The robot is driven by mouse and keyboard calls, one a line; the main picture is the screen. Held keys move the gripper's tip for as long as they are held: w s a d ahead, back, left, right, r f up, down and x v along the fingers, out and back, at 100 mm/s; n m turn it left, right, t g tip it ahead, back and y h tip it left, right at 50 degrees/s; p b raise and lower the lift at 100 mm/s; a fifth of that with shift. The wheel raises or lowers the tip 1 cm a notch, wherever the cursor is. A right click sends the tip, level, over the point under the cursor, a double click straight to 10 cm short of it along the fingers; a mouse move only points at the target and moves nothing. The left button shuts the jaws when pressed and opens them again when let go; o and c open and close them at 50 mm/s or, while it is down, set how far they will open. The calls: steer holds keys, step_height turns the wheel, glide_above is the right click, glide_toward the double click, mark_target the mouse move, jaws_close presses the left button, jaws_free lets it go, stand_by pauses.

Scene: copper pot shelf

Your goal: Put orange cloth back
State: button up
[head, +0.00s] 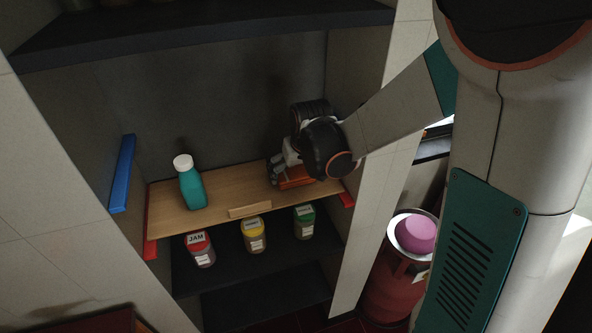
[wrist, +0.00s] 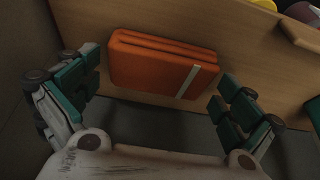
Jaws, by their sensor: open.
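The orange cloth (wrist: 158,66) is folded, with a pale strip near one end. It lies on the wooden shelf board (wrist: 245,62). In the head view the cloth (head: 296,180) is at the right part of the board (head: 228,197), partly hidden by my arm. My gripper (wrist: 158,92) is open around the cloth in the wrist view, one finger on each side, with gaps between the fingers and the cloth. In the head view my gripper (head: 280,174) is at the cloth, its fingers partly hidden.
A teal bottle (head: 191,186) with a white cap stands on the board's left. Jars with red (head: 200,249), yellow (head: 254,236) and green (head: 304,221) lids stand on the dark shelf below. A blue bar (head: 122,173) is on the left wall. The board's middle is clear.

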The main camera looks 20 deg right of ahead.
steer(key=shift+r, duration=0.1)
steer(key=p+v, duration=0.3)
steer(key=v, duration=0.7)
steer(key=s+r+t, duration=0.1)
steer(key=s+r, duration=0.2)
steer(key=s, duration=0.6)
steer(key=s+r+t, duration=0.1)
steer(key=s+r, duration=0.3)
steer(key=s, duration=0.6)
steer(key=shift+a+t, duration=0.25)
steer(key=shift+t, duration=0.15)
